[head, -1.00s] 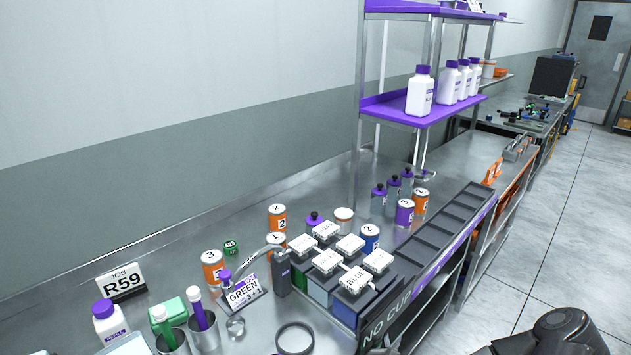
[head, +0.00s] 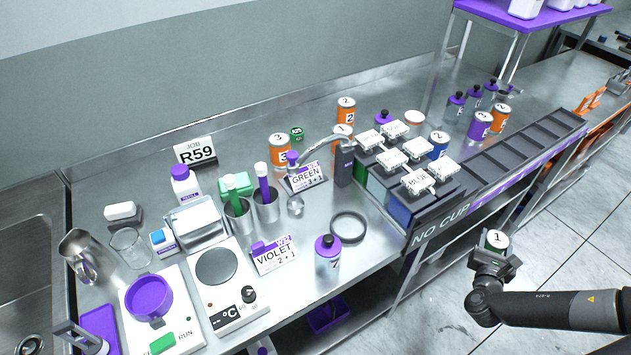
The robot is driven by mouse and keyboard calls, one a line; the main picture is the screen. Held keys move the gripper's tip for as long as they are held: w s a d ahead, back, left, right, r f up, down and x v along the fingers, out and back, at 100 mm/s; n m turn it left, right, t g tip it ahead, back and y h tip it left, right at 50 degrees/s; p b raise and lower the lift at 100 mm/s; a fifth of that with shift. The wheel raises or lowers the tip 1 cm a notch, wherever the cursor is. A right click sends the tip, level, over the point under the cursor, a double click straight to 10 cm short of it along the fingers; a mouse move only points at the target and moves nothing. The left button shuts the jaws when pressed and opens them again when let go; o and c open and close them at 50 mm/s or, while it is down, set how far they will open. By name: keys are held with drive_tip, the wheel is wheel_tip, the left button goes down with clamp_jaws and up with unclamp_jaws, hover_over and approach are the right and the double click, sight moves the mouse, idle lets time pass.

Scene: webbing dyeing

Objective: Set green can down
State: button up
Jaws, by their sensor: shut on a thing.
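The green can (head: 497,238), with a white top marked 1 and a dark green side, is upright in my gripper (head: 493,259) at the lower right of the head view. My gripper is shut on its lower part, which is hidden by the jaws. In the picture, the can appears over the floor, in front of the bench and apart from it.
The dark NO CUP rail (head: 445,232) runs along the bench front, with block-like lidded containers (head: 400,206) behind it. Orange cans (head: 280,150), a black ring (head: 348,227), a purple-capped bottle (head: 327,254) and a hotplate (head: 220,290) crowd the bench. Some bare steel lies around the ring.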

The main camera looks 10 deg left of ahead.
drive_tip(key=w+r+n+y, duration=0.1)
drive_tip(key=w+r, duration=0.1)
drive_tip(key=r, duration=0.6)
drive_tip(key=w+r+n+y, duration=0.1)
drive_tip(key=w+r, duration=0.1)
drive_tip(key=r, duration=0.7)
drive_tip(key=s+a+r+n+g+y, duration=0.25)
drive_tip(key=a+r+n+y, duration=0.55)
drive_tip(key=a+r+y, duration=0.7)
drive_tip(key=s+a+f+n+g+y, duration=0.1)
drive_tip(key=s+a+n+g+y, duration=0.2)
drive_tip(key=a, duration=1.3)
drive_tip(key=shift+n+g+h, duration=0.3)
drive_tip(key=shift+n+g, duration=0.2)
drive_tip(key=shift+g, duration=0.25)
drive_tip(key=shift+w+a+f, duration=0.3)
drive_tip(key=shift+a+f, duration=2.6)
drive_tip(key=shift+a, duration=0.35)
drive_tip(key=shift+w+a+f, duration=0.25)
drive_tip(key=shift+a+f, duration=2.6)
drive_tip(key=shift+a, duration=0.4)
drive_tip(key=shift+w+a+f, duration=0.3)
drive_tip(key=shift+a+f, duration=2.6)
drive_tip(key=shift+a, duration=0.35)
drive_tip(key=shift+f, duration=0.2)
